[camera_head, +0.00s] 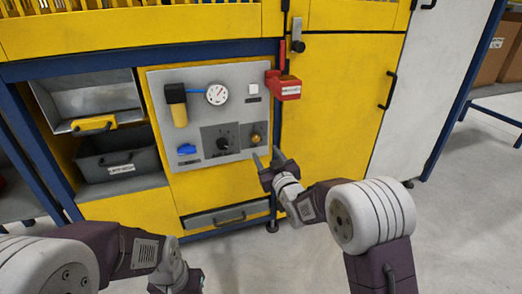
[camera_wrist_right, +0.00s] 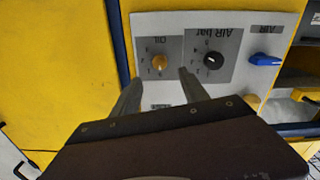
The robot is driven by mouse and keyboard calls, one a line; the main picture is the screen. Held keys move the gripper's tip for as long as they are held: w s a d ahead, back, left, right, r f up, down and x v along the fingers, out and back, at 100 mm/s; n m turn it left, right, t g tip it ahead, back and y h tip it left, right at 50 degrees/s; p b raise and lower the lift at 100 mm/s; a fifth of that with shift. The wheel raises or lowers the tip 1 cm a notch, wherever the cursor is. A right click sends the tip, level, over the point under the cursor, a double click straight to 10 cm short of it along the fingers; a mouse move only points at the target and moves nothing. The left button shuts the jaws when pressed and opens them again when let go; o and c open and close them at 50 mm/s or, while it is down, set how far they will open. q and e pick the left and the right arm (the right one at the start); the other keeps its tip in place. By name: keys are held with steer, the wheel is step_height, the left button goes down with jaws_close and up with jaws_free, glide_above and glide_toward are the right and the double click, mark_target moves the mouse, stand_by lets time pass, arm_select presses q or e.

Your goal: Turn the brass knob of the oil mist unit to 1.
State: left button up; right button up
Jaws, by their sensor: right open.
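My right gripper (camera_head: 266,158) is open and empty, just below and right of the knob in the head view. In the right wrist view its two fingers (camera_wrist_right: 160,85) point toward the knob, one on either side of its line, apart from it. My left gripper (camera_head: 188,282) is low at the bottom edge; its jaws are hard to make out.
A black AIR bar knob (camera_head: 222,143) is beside the brass one. A blue valve (camera_head: 187,149), a gauge (camera_head: 217,94) and a filter with a yellow bowl (camera_head: 177,105) share the panel. A red box (camera_head: 285,86) juts out at upper right. Open grey bins (camera_head: 118,163) are left.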

mark_target(256, 139)
steer(key=b+x, duration=0.3)
steer(key=x, duration=0.5)
steer(key=shift+f, duration=0.15)
steer(key=shift+w+a, duration=0.15)
steer(key=shift+w, duration=0.25)
jaws_close()
